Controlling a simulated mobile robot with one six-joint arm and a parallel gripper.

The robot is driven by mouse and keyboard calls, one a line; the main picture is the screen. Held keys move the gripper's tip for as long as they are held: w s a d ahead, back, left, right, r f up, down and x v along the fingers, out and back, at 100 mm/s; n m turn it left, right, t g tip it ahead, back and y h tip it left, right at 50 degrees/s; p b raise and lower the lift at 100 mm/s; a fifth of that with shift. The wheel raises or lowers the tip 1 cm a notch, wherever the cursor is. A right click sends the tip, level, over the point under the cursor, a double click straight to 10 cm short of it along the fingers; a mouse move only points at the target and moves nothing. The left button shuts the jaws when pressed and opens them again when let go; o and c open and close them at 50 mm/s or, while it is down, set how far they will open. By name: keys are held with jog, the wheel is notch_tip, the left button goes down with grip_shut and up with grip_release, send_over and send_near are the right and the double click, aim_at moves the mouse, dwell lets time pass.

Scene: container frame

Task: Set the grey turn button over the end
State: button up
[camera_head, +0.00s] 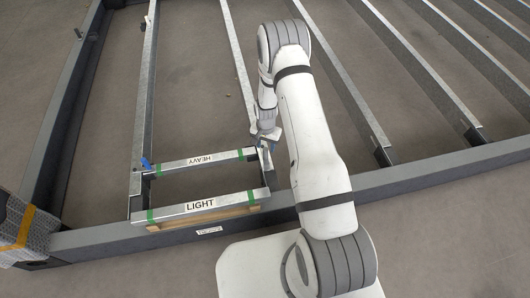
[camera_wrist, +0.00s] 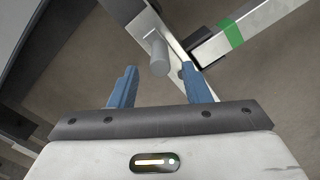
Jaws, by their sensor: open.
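In the wrist view a short grey peg (camera_wrist: 158,57), which looks like part of the grey turn button, stands out from a metal rail (camera_wrist: 150,22). My gripper (camera_wrist: 160,80) is open, with its two blue fingers apart. The peg lies just beyond the gap between the fingertips, and I see no contact. The end of a crossbar with green tape (camera_wrist: 232,34) lies to the right of the peg. In the head view my gripper (camera_head: 267,138) is at the right end of the bar labelled HEAVY (camera_head: 200,160). The button itself is mostly hidden there.
The bar labelled LIGHT (camera_head: 200,206) lies nearer, parallel to the HEAVY bar. A small blue piece (camera_head: 147,164) sits at the HEAVY bar's left end. Long metal rails and a dark frame beam (camera_head: 400,180) surround the spot. A wrapped bundle (camera_head: 25,230) stands at the left corner.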

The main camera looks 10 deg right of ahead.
aim_at(266, 149)
jog(key=shift+f+b, duration=0.5)
jog(key=shift+f, duration=1.4)
grip_shut()
